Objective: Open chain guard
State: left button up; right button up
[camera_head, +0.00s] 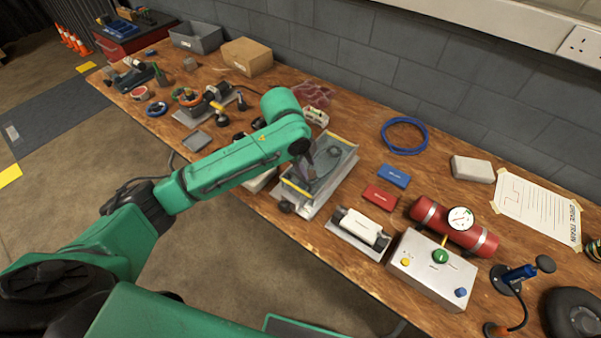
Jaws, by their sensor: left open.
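My left gripper (309,166) is at the left part of the cover, small and dark. Its jaws are open, and I cannot tell whether they touch the cover. My green left arm hides part of the bench on the left side of the unit. My right gripper is not in view.
The wooden workbench (365,165) runs along a grey block wall. Right of the unit are a white block in a metal tray (362,226), a grey button box (430,270) and a red cylinder with a gauge (456,228). Tools crowd the left; a blue cable coil (404,151) lies behind.

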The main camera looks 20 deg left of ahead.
pick_arm(q)
jog(key=w+a+r+m+y, duration=0.1)
jog(key=a+r+m, duration=0.1)
jog(key=a+r, duration=0.2)
jog(key=p, duration=0.2)
send_near(301, 180)
jog(key=x, duration=0.6)
jog(key=shift+w+f, duration=0.2)
jog(key=shift+f, duration=0.05)
jog(key=shift+d+f, duration=0.15)
jog(key=shift+f, duration=0.35)
jog(key=shift+w, duration=0.1)
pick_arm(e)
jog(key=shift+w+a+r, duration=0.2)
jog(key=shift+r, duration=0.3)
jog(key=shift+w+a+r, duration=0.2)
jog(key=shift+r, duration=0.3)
pick_arm(q)
grip_shut()
